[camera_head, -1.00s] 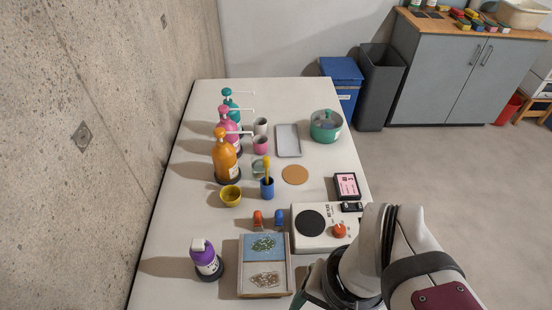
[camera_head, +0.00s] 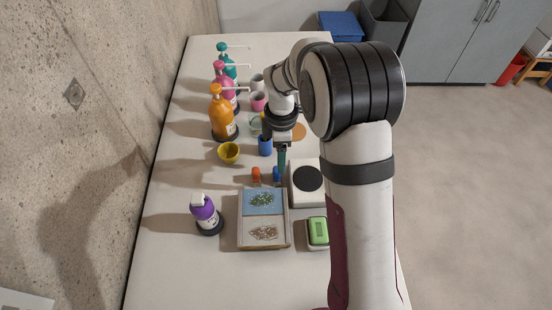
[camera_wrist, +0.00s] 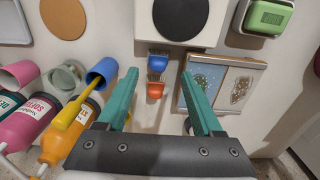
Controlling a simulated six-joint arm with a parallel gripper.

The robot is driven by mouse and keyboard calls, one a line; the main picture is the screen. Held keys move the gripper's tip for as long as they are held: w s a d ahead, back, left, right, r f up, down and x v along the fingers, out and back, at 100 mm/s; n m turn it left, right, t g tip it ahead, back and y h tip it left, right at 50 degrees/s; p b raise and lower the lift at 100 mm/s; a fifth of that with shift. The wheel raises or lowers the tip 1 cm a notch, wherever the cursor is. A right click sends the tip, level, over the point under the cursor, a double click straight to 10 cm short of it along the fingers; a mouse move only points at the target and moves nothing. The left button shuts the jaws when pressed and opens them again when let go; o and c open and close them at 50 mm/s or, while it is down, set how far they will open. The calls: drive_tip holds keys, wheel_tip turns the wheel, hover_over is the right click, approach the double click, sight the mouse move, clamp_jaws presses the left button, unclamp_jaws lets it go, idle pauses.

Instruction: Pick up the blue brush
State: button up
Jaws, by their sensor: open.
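The small blue brush (camera_head: 277,173) stands on the table just right of a matching orange-red one (camera_head: 256,175). In the wrist view the blue brush (camera_wrist: 157,63) shows beyond the orange-red one (camera_wrist: 155,91), near the hot plate's edge. My gripper (camera_head: 282,168) points down at the blue brush and partly covers it in the head view. In the wrist view my gripper's teal fingers (camera_wrist: 159,74) are spread wide, with nothing held between them. The two small brushes appear in the gap between the fingers; the exact height above them is unclear.
A white hot plate (camera_head: 305,204) is close beside the brush. A two-part tray (camera_head: 240,230) lies in front. A blue cup (camera_head: 265,147) holding a yellow-handled item, a yellow bowl (camera_head: 228,153) and pump bottles (camera_head: 222,116) stand left and behind. A purple bottle (camera_head: 206,214) is front left.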

sight(277, 173)
drive_tip(key=f, duration=0.6)
drive_tip(key=a+f, duration=0.1)
drive_tip(key=f, duration=0.2)
drive_tip(key=shift+w, duration=0.15)
clamp_jaws()
wheel_tip(277, 173, up, 4)
drive_tip(key=shift+d+r, duration=0.15)
drive_tip(key=shift+r, duration=0.1)
drive_tip(key=s+d+r, duration=0.1)
drive_tip(key=d+r, duration=0.1)
drive_tip(key=d, duration=0.1)
drive_tip(key=s+d+r, duration=0.1)
drive_tip(key=d+r, duration=0.1)
drive_tip(key=d, duration=0.2)
drive_tip(key=s+d+r, duration=0.2)
drive_tip(key=d, duration=0.1)
drive_tip(key=shift+s+d+r, duration=0.1)
drive_tip(key=shift+d+r, duration=0.15)
drive_tip(key=shift+d, duration=0.15)
